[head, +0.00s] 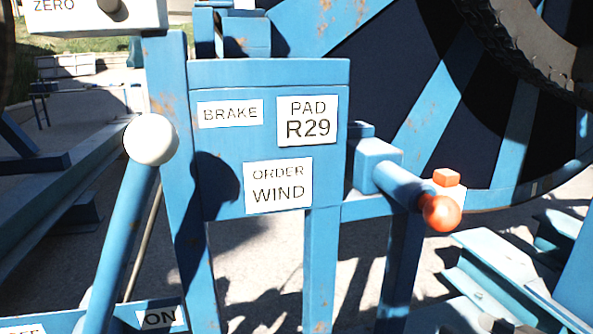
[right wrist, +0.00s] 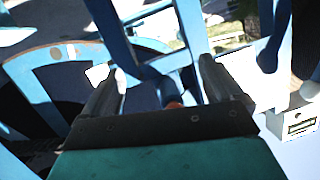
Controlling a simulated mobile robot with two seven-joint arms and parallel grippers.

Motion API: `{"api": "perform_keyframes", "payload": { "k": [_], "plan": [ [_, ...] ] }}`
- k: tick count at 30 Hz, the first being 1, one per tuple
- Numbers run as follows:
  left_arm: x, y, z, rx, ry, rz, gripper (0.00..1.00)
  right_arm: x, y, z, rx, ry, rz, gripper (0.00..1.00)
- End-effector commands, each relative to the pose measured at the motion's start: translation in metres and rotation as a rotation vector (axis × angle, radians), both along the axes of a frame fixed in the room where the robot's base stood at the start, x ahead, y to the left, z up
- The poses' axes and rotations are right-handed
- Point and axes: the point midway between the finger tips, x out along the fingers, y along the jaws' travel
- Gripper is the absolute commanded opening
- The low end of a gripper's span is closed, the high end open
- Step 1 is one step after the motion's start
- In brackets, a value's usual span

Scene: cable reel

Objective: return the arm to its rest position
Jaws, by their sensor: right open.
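My right gripper (right wrist: 165,85) shows in the right wrist view, with its two grey fingers spread apart and nothing held between them. A small orange-red bit (right wrist: 174,104) shows beyond the gripper's base, between the fingers; I cannot tell how near it is. Neither gripper can be made out in the head view. There, an orange ball knob (head: 440,212) sits on the end of a blue handle at the right of the blue panel (head: 225,165). My left gripper is out of view.
A large reel (head: 440,90) fills the upper right. Blue steel beams (head: 500,285) lie at lower right. A white box marked ZERO (head: 75,15) is at top left.

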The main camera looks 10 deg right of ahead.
Motion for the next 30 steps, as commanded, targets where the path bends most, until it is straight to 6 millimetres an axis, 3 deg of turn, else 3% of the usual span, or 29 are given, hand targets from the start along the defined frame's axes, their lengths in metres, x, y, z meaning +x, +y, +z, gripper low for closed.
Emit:
{"api": "perform_keyframes", "payload": {
  "k": [1,3,6,10,15,17,18,24,30],
  "plan": [
    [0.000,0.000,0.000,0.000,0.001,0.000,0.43,-0.004,0.015,-0.027,-0.007,0.049,-0.001,0.93],
    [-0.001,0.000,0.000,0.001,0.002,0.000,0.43,-0.011,0.038,-0.061,-0.030,0.110,0.005,0.93],
    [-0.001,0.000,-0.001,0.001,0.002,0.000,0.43,-0.020,0.076,-0.101,-0.066,0.183,0.025,0.93],
    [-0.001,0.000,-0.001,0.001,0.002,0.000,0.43,-0.033,0.130,-0.137,-0.114,0.249,0.064,0.93],
    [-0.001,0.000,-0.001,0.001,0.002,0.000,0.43,-0.045,0.198,-0.160,-0.178,0.286,0.121,0.93],
    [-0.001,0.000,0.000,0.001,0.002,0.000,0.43,-0.049,0.222,-0.162,-0.198,0.287,0.140,0.93],
    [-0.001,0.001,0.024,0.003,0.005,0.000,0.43,-0.049,0.211,-0.140,-0.208,0.288,0.129,0.93],
    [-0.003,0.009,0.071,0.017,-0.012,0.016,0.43,-0.054,0.200,-0.101,-0.224,0.294,0.108,0.93],
    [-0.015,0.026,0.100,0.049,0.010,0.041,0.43,-0.060,0.188,-0.060,-0.244,0.297,0.089,0.93]
  ]
}}
